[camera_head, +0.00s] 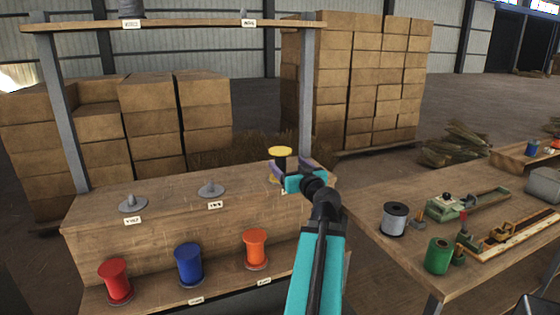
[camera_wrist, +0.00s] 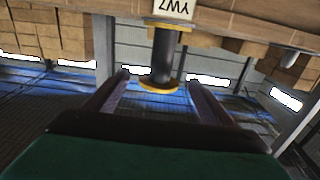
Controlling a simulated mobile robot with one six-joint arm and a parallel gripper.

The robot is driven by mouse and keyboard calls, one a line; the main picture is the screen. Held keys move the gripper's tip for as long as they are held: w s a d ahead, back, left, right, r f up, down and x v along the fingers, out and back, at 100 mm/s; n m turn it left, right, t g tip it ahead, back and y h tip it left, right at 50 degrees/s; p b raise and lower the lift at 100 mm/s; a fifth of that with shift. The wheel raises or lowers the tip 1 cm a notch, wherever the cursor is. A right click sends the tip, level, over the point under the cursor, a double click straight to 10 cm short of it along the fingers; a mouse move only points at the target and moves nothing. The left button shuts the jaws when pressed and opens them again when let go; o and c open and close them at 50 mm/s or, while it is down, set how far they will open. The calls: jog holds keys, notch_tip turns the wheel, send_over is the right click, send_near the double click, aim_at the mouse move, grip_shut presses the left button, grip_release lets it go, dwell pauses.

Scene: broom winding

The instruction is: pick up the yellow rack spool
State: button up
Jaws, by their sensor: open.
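The yellow rack spool (camera_head: 280,152) stands upright on the right end of the wooden rack's middle tier. It has yellow flanges and a dark core; my gripper partly hides its lower part. It also shows in the wrist view (camera_wrist: 163,58), upside down, near an upside-down "YW7" label (camera_wrist: 173,8). My gripper (camera_head: 290,168) is open at the spool. In the wrist view, the two fingers (camera_wrist: 158,78) point toward it, with the near yellow flange in the gap between their tips. I cannot tell whether either finger touches it.
Red (camera_head: 115,281), blue (camera_head: 188,265) and orange (camera_head: 256,249) spools stand on the lower tier. Two empty pegs (camera_head: 132,203) (camera_head: 211,188) are left of the yellow spool. A rack post (camera_head: 306,95) rises close behind my gripper. A workbench (camera_head: 375,188) with tools and spools stands right.

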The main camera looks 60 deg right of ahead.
aim_at(285, 161)
jog(key=shift+p+x, duration=0.6)
jog(key=shift+x, duration=2.35)
jog(key=shift+p+x, duration=0.6)
jog(key=shift+x, duration=0.3)
jog(key=shift+p+x, duration=0.65)
jog(key=shift+x, duration=1.05)
jog(key=c, duration=1.2)
jog(key=shift+r, duration=0.1)
